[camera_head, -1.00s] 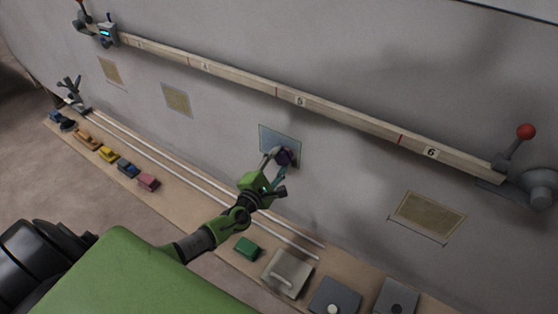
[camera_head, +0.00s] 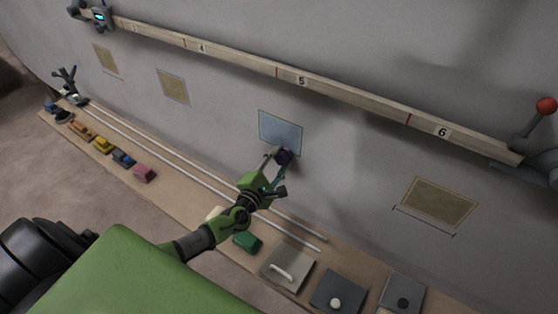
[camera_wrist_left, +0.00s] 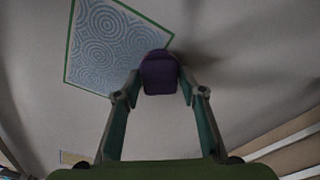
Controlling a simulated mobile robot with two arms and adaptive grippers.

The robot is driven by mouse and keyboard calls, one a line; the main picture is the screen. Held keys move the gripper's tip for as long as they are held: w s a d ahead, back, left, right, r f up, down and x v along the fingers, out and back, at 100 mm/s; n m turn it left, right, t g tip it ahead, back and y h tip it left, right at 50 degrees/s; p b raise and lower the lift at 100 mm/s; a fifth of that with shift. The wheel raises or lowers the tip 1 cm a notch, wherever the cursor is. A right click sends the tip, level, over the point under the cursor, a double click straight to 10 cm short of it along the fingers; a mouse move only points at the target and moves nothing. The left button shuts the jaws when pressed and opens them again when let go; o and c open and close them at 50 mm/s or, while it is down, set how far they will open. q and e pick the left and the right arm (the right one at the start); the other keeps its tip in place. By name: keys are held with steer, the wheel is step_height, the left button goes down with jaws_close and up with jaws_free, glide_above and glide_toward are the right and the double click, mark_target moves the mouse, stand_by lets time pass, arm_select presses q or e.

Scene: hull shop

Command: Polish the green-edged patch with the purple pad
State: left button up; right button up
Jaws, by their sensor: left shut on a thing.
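The green-edged patch (camera_head: 280,132) is a bluish rectangle on the grey hull wall, below the numbered rail. The left wrist view shows it (camera_wrist_left: 112,46) with a thin green border and a pattern of swirled rings. My left gripper (camera_head: 274,166) is shut on the purple pad (camera_head: 284,157). In the left wrist view the purple pad (camera_wrist_left: 159,72) sits between both fingertips and overlaps the patch's lower right corner. I cannot tell whether the pad touches the wall. My right gripper is not in view.
A wooden rail (camera_head: 340,94) runs along the wall above the patch. Tan patches (camera_head: 173,86) and (camera_head: 438,202) lie to either side. The shelf below holds a row of coloured blocks (camera_head: 123,158), a green block (camera_head: 247,241), white rods and a handled plate (camera_head: 287,269).

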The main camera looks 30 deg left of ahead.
arm_select(q)
steer(key=shift+o, duration=1.2)
steer(key=shift+r, duration=0.1)
steer(key=shift+c, duration=1.2)
steer(key=shift+s, duration=0.2)
steer(key=shift+s, duration=0.4)
steer(key=s, duration=0.2)
steer(key=s+p, duration=0.1)
steer(key=shift+s+a, duration=0.2)
steer(key=shift+s, duration=0.75)
steer(key=shift+s, duration=0.1)
steer(key=shift+s+a+r+p, duration=0.1)
steer(key=shift+s+a+p, duration=0.1)
steer(key=shift+s, duration=1)
steer(key=shift+s+a+p, duration=0.1)
steer(key=shift+s+p, duration=0.05)
steer(key=shift+s, duration=1.05)
